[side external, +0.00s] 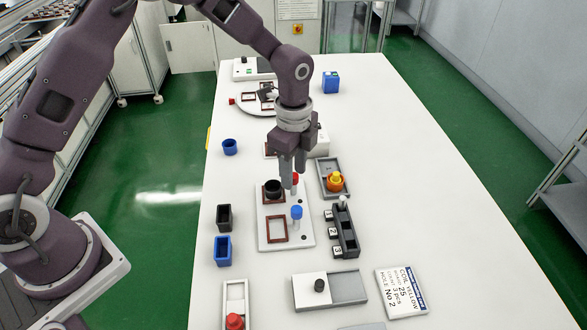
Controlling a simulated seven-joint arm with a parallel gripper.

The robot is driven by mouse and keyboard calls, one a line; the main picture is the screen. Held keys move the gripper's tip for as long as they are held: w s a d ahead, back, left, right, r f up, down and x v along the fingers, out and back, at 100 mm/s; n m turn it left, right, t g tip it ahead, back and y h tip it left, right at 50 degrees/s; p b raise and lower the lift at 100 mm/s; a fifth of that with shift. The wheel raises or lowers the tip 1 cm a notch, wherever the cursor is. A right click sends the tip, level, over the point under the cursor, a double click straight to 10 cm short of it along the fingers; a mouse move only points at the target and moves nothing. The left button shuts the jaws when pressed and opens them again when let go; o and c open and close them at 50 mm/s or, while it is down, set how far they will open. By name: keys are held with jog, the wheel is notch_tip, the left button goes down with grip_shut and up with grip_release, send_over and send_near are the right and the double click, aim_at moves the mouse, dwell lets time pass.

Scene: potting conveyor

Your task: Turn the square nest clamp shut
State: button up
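A white fixture plate (264,243) lies on the table with two brown square frames. The rear frame (264,197) has a black round part (272,186) in it. The front frame (277,230) looks empty. A blue-topped knob (296,212) stands beside the front frame, and a red knob (295,178) stands beside the rear one. I cannot tell from their shape whether either clamp is turned shut. My gripper (289,184) points down close to the red knob and partly hides it. Contact and the finger gap are unclear.
A grey tray with a yellow-orange part (335,181) and a dark slotted block (345,232) stand to the right. Black (224,217) and blue (223,251) bins stand to the left. A sliding-lid box (312,291) and a printed card (402,292) lie in front. The right table side is clear.

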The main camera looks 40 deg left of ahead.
grip_shut()
jog(key=shift+n, duration=0.3)
jog(key=n, duration=0.3)
jog(key=shift+n, duration=0.4)
jog(key=n, duration=0.4)
jog(key=shift+n, duration=0.3)
jog(key=n, duration=0.8)
jog(key=shift+n, duration=0.6)
